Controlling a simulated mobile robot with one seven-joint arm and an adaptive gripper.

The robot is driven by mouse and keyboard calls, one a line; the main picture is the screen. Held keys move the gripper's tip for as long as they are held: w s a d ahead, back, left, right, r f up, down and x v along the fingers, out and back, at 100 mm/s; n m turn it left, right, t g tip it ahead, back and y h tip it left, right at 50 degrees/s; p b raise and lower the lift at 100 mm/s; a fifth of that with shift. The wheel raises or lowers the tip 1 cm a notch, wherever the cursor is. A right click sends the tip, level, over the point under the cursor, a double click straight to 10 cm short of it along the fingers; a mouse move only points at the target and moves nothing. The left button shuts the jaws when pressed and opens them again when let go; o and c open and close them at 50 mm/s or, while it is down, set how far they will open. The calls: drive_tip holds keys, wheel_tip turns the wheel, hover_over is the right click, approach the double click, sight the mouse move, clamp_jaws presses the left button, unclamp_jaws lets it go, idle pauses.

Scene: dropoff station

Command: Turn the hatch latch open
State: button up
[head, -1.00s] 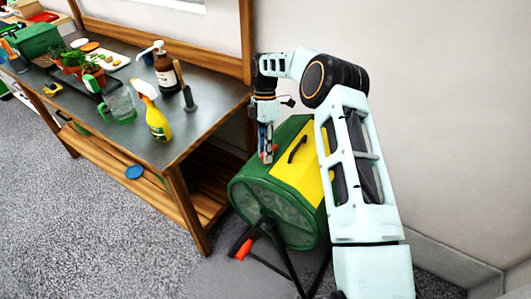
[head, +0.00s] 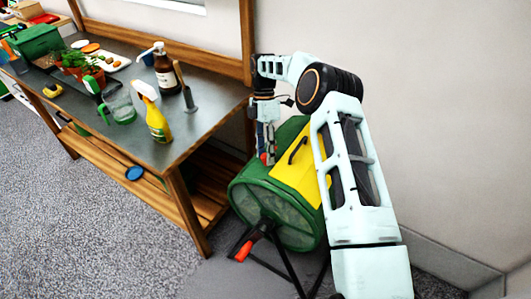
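A green drum (head: 262,197) on a black stand has a yellow hatch (head: 292,179) with a black handle (head: 298,150) on its upper side. A small red part (head: 264,158), which may be the hatch latch, shows beside my fingertips at the drum's upper left; most of it is hidden. My gripper (head: 268,154) points down at this spot, left of the black handle. The fingers are small and seen nearly edge-on. I cannot tell whether they are open, shut or touching the red part.
A workbench (head: 225,98) stands left of the drum, holding a yellow spray bottle (head: 158,125), a brown bottle (head: 166,72), a glass jug (head: 118,104) and potted plants. A red-ended lever (head: 243,251) sticks out below the drum. A wall (head: 440,130) stands behind on the right.

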drive_tip(key=v, duration=0.7)
drive_tip(key=shift+r, duration=0.25)
idle(0.4)
drive_tip(key=shift+w, duration=0.1)
